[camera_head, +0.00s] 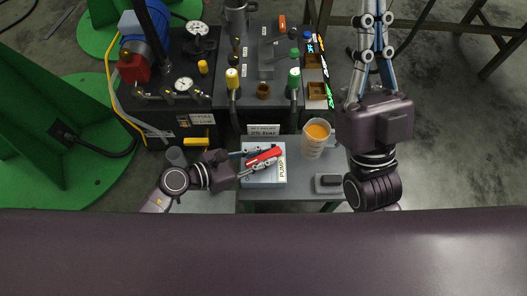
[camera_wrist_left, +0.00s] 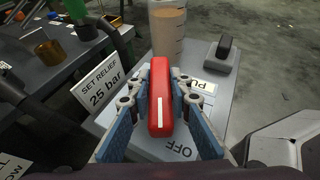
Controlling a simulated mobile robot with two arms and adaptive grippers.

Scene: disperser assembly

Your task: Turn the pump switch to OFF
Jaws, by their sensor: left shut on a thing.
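The pump switch is a red handle (camera_head: 264,156) with a white line on top, mounted on a light grey box (camera_head: 264,181) labelled PUMP. My left gripper (camera_head: 258,160) comes in from the left and is shut on the handle. In the left wrist view, the handle (camera_wrist_left: 158,85) stands between the blue finger pads. Its white line points toward the bottom of that picture, with the printed word OFF (camera_wrist_left: 178,152) just right of its lower end. My right gripper (camera_head: 375,45) points up at the right, away from the switch; its fingertips are not clear.
A beaker of orange liquid (camera_head: 316,137) and a grey block with a black top (camera_head: 328,182) stand right of the box. A sign reading 25 bar (camera_head: 263,130) stands behind it. A dark bench (camera_head: 222,98) with valves and gauges lies beyond.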

